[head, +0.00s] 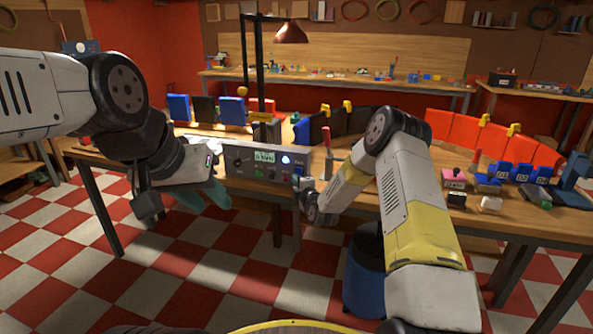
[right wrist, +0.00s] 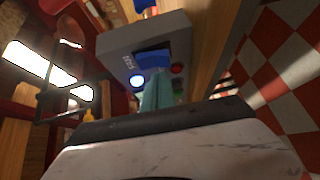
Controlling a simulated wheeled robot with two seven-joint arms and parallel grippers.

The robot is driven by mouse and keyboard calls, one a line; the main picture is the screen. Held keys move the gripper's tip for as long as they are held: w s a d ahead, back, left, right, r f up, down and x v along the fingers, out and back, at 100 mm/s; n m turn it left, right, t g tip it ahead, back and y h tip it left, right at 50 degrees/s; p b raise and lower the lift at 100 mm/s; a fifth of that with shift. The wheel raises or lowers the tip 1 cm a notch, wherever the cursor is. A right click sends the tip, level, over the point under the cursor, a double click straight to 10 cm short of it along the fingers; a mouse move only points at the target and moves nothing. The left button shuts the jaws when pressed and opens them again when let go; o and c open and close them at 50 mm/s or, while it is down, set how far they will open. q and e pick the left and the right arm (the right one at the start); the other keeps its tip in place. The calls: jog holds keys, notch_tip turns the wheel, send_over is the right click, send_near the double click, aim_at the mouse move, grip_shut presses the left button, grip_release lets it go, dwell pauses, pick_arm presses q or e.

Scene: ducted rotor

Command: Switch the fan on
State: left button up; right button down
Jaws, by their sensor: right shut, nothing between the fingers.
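A grey control box (head: 240,163) with a small display (head: 264,157) stands at the bench's front edge; it also shows in the right wrist view (right wrist: 115,45). A round lamp or button (head: 286,160) glows white-blue on its face and in the right wrist view (right wrist: 137,81). A blue switch (right wrist: 153,59) sits beside it, with a red button (right wrist: 177,69) and a green one (right wrist: 179,86). My right gripper (right wrist: 157,78) is shut and empty, its teal fingertips just before the box face; contact is unclear. My left gripper (head: 214,192) hangs left of the box, its opening unclear. I cannot identify the fan.
The wooden bench (head: 350,204) carries blue, black and red bins along its back and small parts at right. A lamp (head: 291,32) on a dark post rises behind the box. A blue bucket (head: 363,280) stands under the bench. Checkered floor is clear at left.

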jog(key=s, duration=0.1)
jog(key=s+a+f, duration=0.1)
jog(key=s, duration=0.1)
jog(key=s+f, duration=0.1)
jog(key=shift+s+a, duration=0.15)
jog(key=shift+a, duration=0.05)
dwell(0.3)
jog(key=s+d+r+m+g+h, duration=0.15)
jog(key=s+d+r+m, duration=0.3)
jog(key=r, duration=0.65)
jog(key=s+d+r+m+g+h, duration=0.1)
jog(key=s+d+r+m+g, duration=0.4)
jog(key=r, duration=0.6)
jog(key=s+d+r+m+g, duration=0.1)
jog(key=s+m, duration=0.4)
jog(key=s, duration=1.2)
jog(key=s+d+r+m+g, duration=0.2)
jog(key=s+m, duration=0.4)
jog(key=s, duration=1.2)
notch_tip(320, 180, up, 2)
jog(key=shift+s+d+r, duration=0.2)
jog(key=shift+s+d, duration=0.05)
jog(key=shift+d, duration=0.55)
